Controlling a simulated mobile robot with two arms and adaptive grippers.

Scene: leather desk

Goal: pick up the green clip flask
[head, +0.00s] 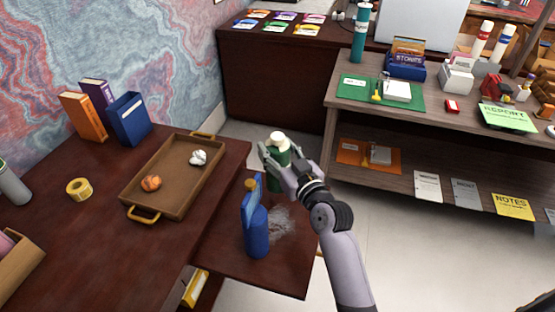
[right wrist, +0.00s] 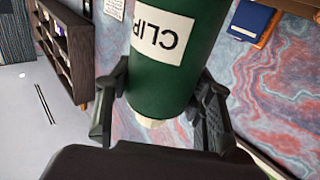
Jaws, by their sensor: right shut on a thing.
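The green clip flask (head: 278,154) has a white cap and is held above the desk's lower right part in the head view. In the right wrist view the flask (right wrist: 172,75) fills the upper middle, with a white "CLIP" label upside down in the picture. My right gripper (head: 272,161) is shut on the flask, one finger on each side of its body. In the right wrist view its fingers (right wrist: 158,105) flank the flask. The left gripper is not in either view.
A brown tray (head: 176,170) with crumpled balls lies to the left. A shelf (head: 400,130) with a teal bottle (head: 361,35) stands at the right. Open floor lies between.

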